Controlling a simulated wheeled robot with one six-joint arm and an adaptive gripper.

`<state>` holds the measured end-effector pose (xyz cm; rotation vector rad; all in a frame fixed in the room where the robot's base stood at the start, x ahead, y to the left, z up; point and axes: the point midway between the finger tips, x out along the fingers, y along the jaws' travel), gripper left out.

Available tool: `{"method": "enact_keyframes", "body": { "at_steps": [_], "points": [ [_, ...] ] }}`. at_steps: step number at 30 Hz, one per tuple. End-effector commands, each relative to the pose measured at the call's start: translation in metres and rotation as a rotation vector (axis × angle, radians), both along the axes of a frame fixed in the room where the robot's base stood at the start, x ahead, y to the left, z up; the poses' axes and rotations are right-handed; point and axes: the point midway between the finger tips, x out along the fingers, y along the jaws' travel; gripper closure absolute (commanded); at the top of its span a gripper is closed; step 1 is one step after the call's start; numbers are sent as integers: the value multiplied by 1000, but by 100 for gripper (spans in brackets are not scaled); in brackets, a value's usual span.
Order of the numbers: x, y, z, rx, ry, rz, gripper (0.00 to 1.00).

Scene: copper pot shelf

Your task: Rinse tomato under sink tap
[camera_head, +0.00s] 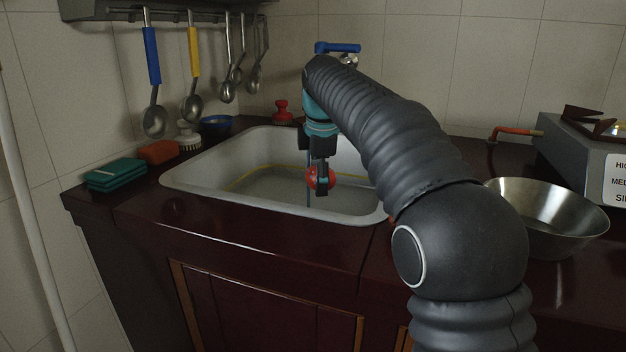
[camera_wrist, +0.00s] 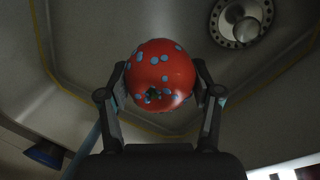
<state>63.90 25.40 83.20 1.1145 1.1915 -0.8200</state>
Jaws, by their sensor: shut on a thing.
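My gripper (camera_head: 321,178) is shut on a red tomato (camera_head: 318,181) and holds it inside the sink (camera_head: 190,179), above its floor. In the wrist view, the tomato (camera_wrist: 160,76) sits between both fingers, with its stem end toward the camera and several light blue spots on its skin. The tap's blue handle (camera_head: 338,47) shows behind my arm; its spout is hidden. The drain (camera_wrist: 241,21) lies beyond the tomato at upper right.
A steel bowl (camera_head: 548,212) stands on the counter at right, near a grey stove (camera_head: 585,150). Green (camera_head: 116,174) and orange (camera_head: 158,152) sponges, a brush (camera_head: 188,136), a blue bowl (camera_head: 216,124) and a red-handled brush (camera_head: 283,112) border the sink. Ladles (camera_head: 154,120) hang at left.

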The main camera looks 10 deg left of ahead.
Motion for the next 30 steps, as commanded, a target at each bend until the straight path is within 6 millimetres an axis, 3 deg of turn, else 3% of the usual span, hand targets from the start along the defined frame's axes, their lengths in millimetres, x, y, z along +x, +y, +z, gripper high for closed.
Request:
{"method": "enact_keyframes", "body": {
  "at_steps": [21,30],
  "points": [
    [-46,-19,-1,0,-1,0,74],
    [-54,-23,0,0,0,0,74]
  ]
}}
